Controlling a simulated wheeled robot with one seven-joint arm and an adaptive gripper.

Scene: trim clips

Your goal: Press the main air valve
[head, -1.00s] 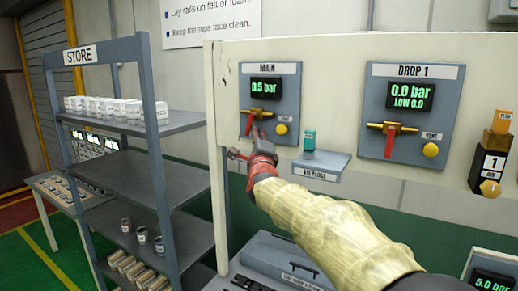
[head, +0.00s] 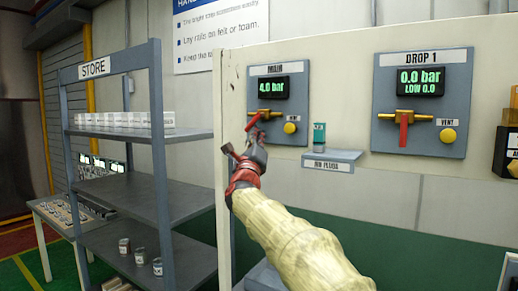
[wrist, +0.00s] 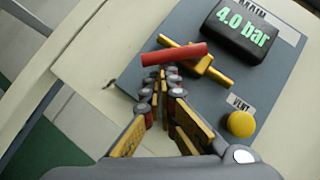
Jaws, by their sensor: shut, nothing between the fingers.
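The main air valve panel (head: 261,90) is on the cream board, with its display (head: 265,87) reading 4.0 bar. Its red handle (head: 252,122) sits on a brass body and now points down to the left; in the wrist view the red handle (wrist: 175,54) lies across the brass valve body (wrist: 205,66). A yellow vent button (head: 290,128) is beside it, also seen in the wrist view (wrist: 240,124). My gripper (head: 246,152) is shut and empty, its fingertips just below the handle; in the wrist view the fingertips (wrist: 163,78) appear close to the handle. I cannot tell whether they touch.
The DROP 1 panel (head: 421,103) to the right reads 0.0 bar, with its own red handle and yellow vent button. A small shelf (head: 333,160) with a teal item stands between the panels. The store rack (head: 146,196) is at left.

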